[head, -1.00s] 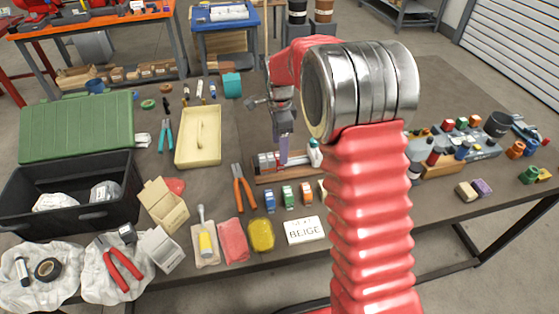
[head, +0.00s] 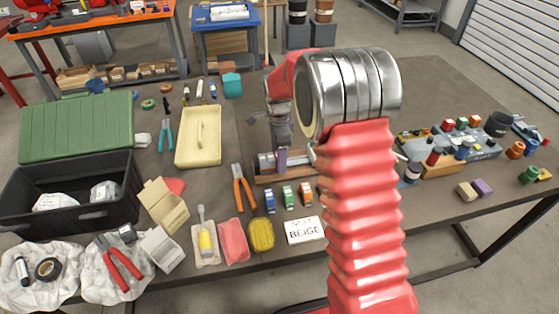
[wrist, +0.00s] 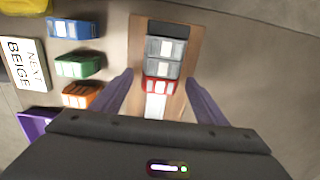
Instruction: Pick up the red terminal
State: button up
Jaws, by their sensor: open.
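In the head view, my gripper (head: 282,160) is over the rail (head: 262,180); the red terminal cannot be made out there, and my arm hides the rail's right end.
Loose blue (head: 270,201), green (head: 288,197) and orange (wrist: 80,95) terminals lie in front of the rail, with a purple one (wrist: 36,122). A "NEXT BEIGE" card (head: 304,230) lies nearer the edge. Orange-handled pliers (head: 243,188) lie left of the rail.

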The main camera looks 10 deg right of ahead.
jog(key=shift+c, duration=0.2)
jog(key=c, duration=1.1)
jog(key=shift+r, duration=0.15)
notch_tip(320, 180, up, 10)
jog(key=shift+f, duration=0.1)
dwell(0.3)
